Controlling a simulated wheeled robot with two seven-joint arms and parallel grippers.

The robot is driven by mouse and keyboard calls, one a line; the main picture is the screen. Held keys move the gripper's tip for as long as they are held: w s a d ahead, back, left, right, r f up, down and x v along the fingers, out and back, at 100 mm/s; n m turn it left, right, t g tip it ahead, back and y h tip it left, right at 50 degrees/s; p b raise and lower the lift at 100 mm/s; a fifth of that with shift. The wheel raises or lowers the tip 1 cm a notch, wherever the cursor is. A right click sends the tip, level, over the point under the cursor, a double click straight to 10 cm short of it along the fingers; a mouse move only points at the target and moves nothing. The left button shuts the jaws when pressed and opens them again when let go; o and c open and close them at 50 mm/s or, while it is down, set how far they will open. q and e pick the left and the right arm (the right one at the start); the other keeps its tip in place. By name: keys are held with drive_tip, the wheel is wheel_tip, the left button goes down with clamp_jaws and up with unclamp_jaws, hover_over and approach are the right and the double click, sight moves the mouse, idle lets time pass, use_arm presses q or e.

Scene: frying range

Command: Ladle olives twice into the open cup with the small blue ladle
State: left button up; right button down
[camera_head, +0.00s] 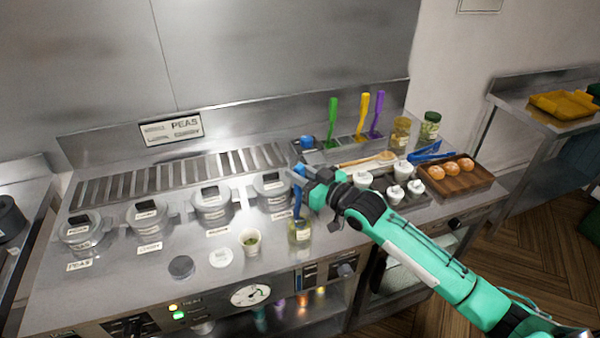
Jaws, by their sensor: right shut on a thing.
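The small blue ladle (297,204) is upright, its handle top in my right gripper (302,174), which is shut on it. The ladle's lower end goes down to the mouth of a glass jar (299,234) with yellow-green contents; its bowl is hidden, and I cannot tell how deep it sits. The open cup (250,246), small and pale, stands on the counter left of the jar, with something green inside. My left gripper is not in view.
Several lidded pots (147,219) line the counter on the left. A dark lid (181,267) and a white lid (222,258) lie near the cup. White lidded cups (394,194) and a wooden tray of buns (458,180) are at right. Green, yellow and purple utensils (361,115) stand behind.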

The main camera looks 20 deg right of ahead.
idle(0.4)
drive_tip(key=shift+r+p, duration=2.85)
drive_tip(key=shift+r, duration=0.55)
